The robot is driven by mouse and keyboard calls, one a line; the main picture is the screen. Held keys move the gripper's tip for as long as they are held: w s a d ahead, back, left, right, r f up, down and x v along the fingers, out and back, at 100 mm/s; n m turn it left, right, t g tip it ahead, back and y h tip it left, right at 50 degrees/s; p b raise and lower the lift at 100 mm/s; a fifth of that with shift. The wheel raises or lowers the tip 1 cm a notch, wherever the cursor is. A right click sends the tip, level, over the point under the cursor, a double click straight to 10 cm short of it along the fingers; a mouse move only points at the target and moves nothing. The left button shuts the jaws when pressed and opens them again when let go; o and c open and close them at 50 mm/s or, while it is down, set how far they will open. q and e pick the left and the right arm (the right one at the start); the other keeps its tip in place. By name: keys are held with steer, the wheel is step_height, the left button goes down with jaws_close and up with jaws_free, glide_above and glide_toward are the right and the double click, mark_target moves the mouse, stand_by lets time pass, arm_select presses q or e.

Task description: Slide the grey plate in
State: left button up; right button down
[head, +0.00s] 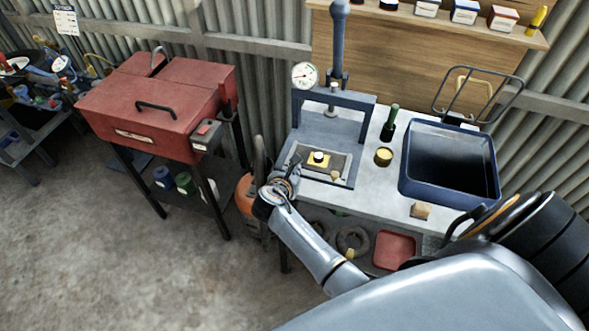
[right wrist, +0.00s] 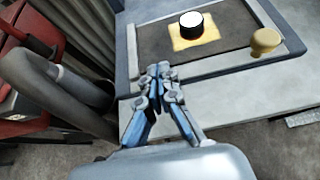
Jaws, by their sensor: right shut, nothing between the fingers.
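The grey plate (head: 337,161) lies flat in the pale frame at the foot of the blue-grey press (head: 335,99) on the bench. A yellow piece with a round black-and-white part (head: 318,158) sits on it, and a yellow knob (head: 336,176) is at its front edge. In the right wrist view the plate (right wrist: 225,57) and the knob (right wrist: 266,41) are beyond the fingers, to the right. My right gripper (right wrist: 158,72) is shut and empty, just in front of the frame's left front corner. My left gripper is not in view.
A deep blue bin (head: 449,163) stands right of the press on the bench. A yellow round piece (head: 383,156) and a dark green-handled tool (head: 389,122) stand between them. A red lidded box (head: 160,110) on legs stands left. Concrete floor lies open front left.

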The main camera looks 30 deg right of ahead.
mark_target(308, 143)
steer(key=w+d, duration=0.6)
steer(key=d, duration=0.1)
steer(key=w+d, duration=0.3)
steer(key=d, duration=0.1)
steer(key=shift+w+b, duration=0.15)
steer(key=shift+b, duration=0.15)
